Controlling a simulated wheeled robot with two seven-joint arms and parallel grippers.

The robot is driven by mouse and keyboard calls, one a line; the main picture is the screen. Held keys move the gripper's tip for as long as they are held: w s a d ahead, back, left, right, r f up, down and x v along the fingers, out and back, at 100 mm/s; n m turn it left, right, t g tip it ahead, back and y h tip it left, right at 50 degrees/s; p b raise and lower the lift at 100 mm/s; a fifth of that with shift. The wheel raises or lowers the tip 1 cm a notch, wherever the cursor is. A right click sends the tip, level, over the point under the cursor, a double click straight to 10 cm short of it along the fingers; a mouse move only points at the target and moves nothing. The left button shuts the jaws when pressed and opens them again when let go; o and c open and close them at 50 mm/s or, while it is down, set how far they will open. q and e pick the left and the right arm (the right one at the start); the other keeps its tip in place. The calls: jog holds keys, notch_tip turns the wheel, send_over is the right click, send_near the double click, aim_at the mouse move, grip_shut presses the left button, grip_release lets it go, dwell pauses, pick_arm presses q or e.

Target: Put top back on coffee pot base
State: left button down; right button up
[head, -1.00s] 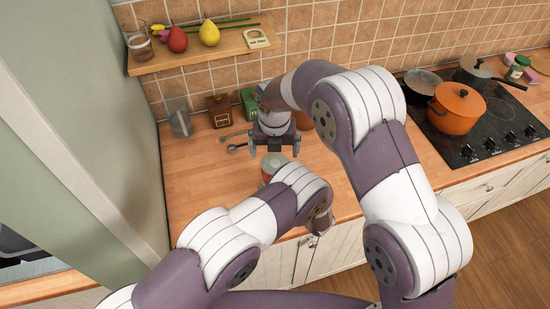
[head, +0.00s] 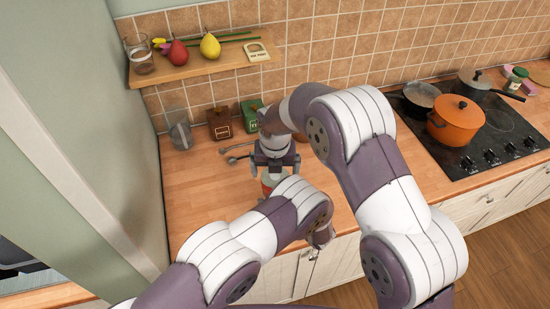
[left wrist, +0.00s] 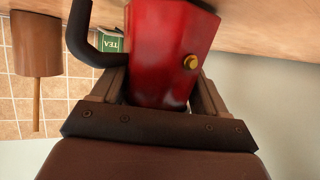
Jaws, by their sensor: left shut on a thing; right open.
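The red coffee pot base (left wrist: 165,55), with a brass valve and a black handle, fills the middle of the left wrist view. My left gripper (left wrist: 160,88) is shut on it. In the head view only a little of the red base (head: 266,188) and a pale top surface show, below my right gripper and beside my left arm. My right gripper (head: 275,169) is open and points down over the pot; whether it touches it I cannot tell. My left gripper is hidden in the head view. I cannot clearly identify a separate pot top.
Spoons (head: 237,155) lie near the tins. An orange pot (head: 456,120) is on the hob.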

aim_at(275, 176)
jog(key=shift+w+f, duration=0.2)
jog(key=shift+f, duration=1.05)
jog(key=shift+w+f, duration=0.2)
jog(key=shift+f, duration=1)
jog(key=c, duration=0.9)
pick_arm(q)
jog(key=shift+r, duration=0.1)
pick_arm(e)
jog(key=m, duration=0.3)
jog(key=shift+a+h, duration=0.1)
jog(key=shift+h, duration=0.2)
jog(key=shift+c, duration=0.4)
jog(key=o, duration=1)
jog(key=shift+r, duration=0.15)
jog(key=shift+r, duration=2.15)
